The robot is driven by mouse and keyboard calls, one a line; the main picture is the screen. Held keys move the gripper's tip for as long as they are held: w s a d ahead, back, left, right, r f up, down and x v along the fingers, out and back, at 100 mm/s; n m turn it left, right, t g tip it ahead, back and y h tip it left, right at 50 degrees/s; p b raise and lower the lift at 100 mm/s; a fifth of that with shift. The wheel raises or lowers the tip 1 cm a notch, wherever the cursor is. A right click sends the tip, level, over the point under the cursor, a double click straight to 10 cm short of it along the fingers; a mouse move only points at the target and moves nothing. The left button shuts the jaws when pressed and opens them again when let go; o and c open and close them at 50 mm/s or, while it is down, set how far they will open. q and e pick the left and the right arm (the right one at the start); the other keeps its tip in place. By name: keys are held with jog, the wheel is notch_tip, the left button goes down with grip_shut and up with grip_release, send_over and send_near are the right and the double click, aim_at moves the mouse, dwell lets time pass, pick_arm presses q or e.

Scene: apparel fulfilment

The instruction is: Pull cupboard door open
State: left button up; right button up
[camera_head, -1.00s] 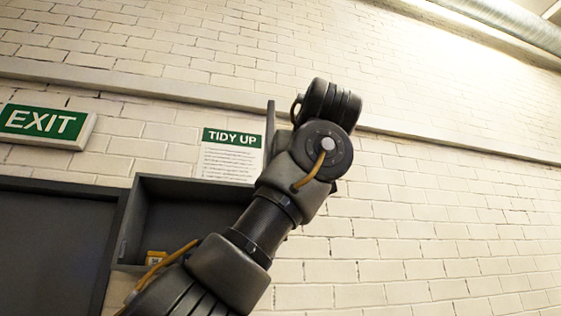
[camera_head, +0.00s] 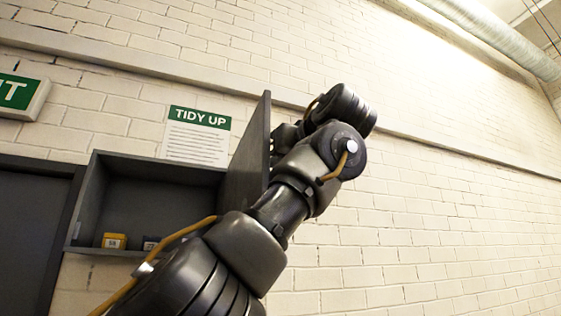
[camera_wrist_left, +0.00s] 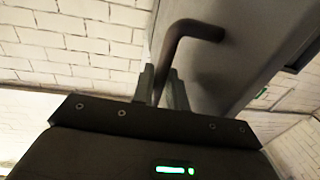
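The dark grey wall cupboard (camera_head: 98,200) is left of centre in the head view. Its door (camera_head: 247,160) stands swung out at the right side, so the inside shows. In the left wrist view the door (camera_wrist_left: 255,45) is a grey panel with a dark bent bar handle (camera_wrist_left: 180,40). My left gripper (camera_wrist_left: 162,78) has its fingers on both sides of the handle bar and appears shut on it. In the head view my left arm hides the handle and most of that gripper. My right gripper is in neither view.
A yellow box (camera_head: 114,240) and a dark box (camera_head: 151,242) sit inside the cupboard. A TIDY UP sign (camera_head: 197,135) hangs above it. A dark door (camera_head: 30,225) is at the left. The brick wall on the right is clear.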

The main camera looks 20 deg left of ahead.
pick_arm(q)
jog(key=shift+a, duration=0.15)
jog(key=shift+s, duration=0.15)
jog(key=b+v, duration=0.1)
jog(key=v, duration=0.6)
jog(key=shift+d, duration=0.3)
jog(key=shift+a, duration=0.1)
